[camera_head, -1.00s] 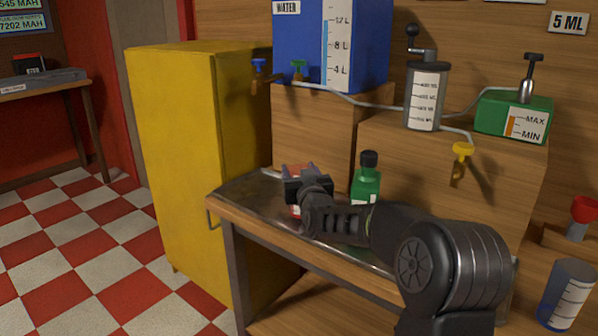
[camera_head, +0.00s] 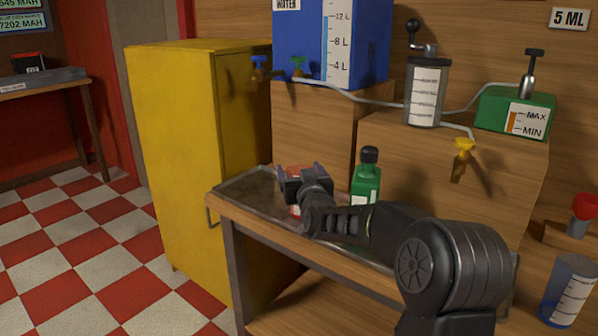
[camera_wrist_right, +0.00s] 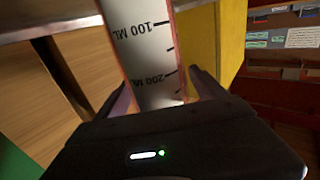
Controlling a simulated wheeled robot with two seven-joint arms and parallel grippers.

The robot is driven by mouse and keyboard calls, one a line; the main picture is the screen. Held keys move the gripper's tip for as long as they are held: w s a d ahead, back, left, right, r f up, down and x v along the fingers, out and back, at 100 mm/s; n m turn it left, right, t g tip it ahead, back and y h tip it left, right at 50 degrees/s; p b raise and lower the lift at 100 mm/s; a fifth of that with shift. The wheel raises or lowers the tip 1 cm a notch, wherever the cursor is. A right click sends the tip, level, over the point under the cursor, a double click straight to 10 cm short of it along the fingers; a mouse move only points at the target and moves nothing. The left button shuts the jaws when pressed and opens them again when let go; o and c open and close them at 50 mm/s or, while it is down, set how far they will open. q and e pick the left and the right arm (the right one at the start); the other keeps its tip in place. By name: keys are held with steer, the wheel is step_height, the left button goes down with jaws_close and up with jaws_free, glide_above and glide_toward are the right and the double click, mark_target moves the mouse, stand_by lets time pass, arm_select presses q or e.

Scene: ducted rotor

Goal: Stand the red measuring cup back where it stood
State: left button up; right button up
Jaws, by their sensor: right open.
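The red measuring cup (camera_head: 295,211) stands on the metal tray (camera_head: 240,192) on the wooden bench, mostly hidden behind my right gripper. In the right wrist view, its white scale face (camera_wrist_right: 150,50) shows 100 ML and 200 ML marks and a reddish edge. My right gripper (camera_head: 303,172) is open, with one finger on each side of the cup. In the right wrist view, the fingers (camera_wrist_right: 162,92) look apart from the cup's sides. My left gripper is not in view.
A green bottle (camera_head: 367,182) stands just right of the gripper. Behind are wooden blocks (camera_head: 315,130) with a blue water tank (camera_head: 310,45), a grey cylinder (camera_head: 424,90) and a yellow tap (camera_head: 463,146). A yellow cabinet (camera_head: 175,150) is at the left. The tray's left end is clear.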

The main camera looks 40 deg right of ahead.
steer(key=v, duration=0.8)
stand_by(0.6)
